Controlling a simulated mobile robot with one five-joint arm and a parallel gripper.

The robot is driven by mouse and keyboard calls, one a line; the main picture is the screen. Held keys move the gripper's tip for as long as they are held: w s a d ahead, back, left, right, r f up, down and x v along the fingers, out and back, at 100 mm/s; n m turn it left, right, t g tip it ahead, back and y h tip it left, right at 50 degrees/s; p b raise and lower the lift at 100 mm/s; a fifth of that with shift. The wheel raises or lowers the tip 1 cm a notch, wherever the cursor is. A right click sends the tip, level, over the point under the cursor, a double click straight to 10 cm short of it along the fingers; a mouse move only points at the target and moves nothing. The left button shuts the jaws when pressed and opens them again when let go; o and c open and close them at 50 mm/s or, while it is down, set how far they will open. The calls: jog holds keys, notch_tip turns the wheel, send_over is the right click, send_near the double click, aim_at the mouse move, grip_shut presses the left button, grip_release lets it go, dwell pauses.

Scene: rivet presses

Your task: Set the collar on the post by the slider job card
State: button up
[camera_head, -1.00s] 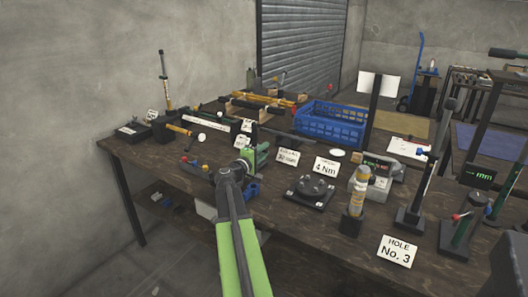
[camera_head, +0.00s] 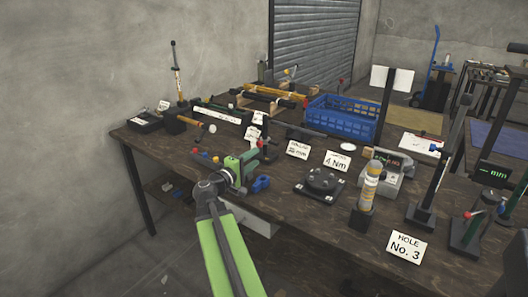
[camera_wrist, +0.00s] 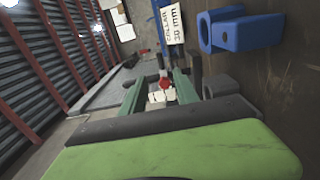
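My gripper (camera_head: 256,158) is over the near left part of the bench. In the wrist view its two green fingers (camera_wrist: 158,88) stand apart with nothing clearly held; a red and white thing shows beyond the gap. A blue piece with a round hole (camera_head: 261,183) lies on the bench right of my gripper; it also shows in the wrist view (camera_wrist: 232,30). I cannot tell whether it is the collar. A white card (camera_head: 298,149) reads 30 mm under a blurred word. A tall thin post (camera_head: 175,65) stands at the back left. No card is clearly readable as slider.
Cards reading 4 Nm (camera_head: 337,161) and HOLE No. 3 (camera_head: 406,247) stand on the bench. A round black fixture (camera_head: 321,185), a grey and yellow upright (camera_head: 370,190) and a blue crate (camera_head: 341,119) are to the right. Small coloured parts (camera_head: 205,156) lie left of my gripper.

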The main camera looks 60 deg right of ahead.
jog(key=shift+a, duration=1.5)
